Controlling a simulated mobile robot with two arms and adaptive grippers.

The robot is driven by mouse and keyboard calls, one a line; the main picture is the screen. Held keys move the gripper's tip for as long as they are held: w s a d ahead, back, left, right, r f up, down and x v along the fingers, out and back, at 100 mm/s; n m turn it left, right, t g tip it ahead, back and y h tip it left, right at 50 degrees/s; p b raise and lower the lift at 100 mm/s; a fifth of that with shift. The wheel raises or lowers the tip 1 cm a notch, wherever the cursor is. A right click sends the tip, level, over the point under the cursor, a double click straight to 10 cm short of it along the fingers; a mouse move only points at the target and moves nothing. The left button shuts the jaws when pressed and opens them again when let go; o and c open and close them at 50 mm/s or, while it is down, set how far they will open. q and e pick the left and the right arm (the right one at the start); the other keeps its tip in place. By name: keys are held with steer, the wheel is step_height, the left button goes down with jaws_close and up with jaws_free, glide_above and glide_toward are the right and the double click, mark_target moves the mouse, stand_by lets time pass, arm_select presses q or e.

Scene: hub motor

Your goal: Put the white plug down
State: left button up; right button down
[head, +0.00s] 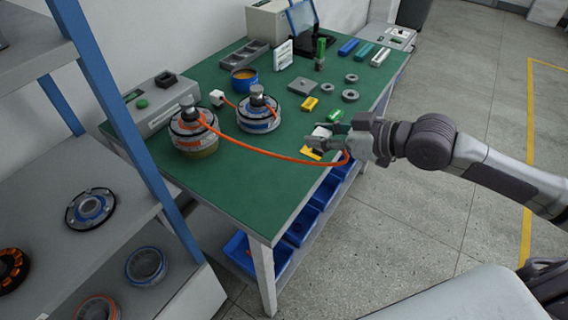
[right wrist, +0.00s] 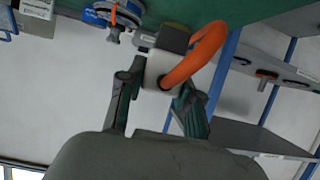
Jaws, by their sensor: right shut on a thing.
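The white plug (head: 321,132) is between the fingers of my right gripper (head: 325,138), over the right edge of the green table (head: 215,200). In the right wrist view the plug (right wrist: 157,72) shows as a white and grey block, with a finger of the gripper (right wrist: 158,88) on each side. Its thick orange cable (head: 262,152) bends back from the plug and runs left to a hub motor (head: 194,135). I cannot tell whether the plug touches the table. My left gripper is out of view.
A second hub motor (head: 258,113) has another white plug (head: 217,97) beside it. Yellow blocks (head: 310,103), a green block (head: 326,115) and grey rings (head: 350,95) lie near the gripper. The table's near part is clear.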

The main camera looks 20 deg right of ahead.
steer(key=shift+w+d, duration=0.2)
steer(key=shift+w+a+f, duration=0.15)
steer(key=shift+w, duration=0.15)
steer(key=x, duration=0.4)
steer(key=d+f+x, duration=0.1)
steer(key=x, duration=0.7)
steer(key=shift+w+d+f, duration=0.15)
steer(key=shift+w+f, duration=0.2)
steer(key=shift+f, duration=2.05)
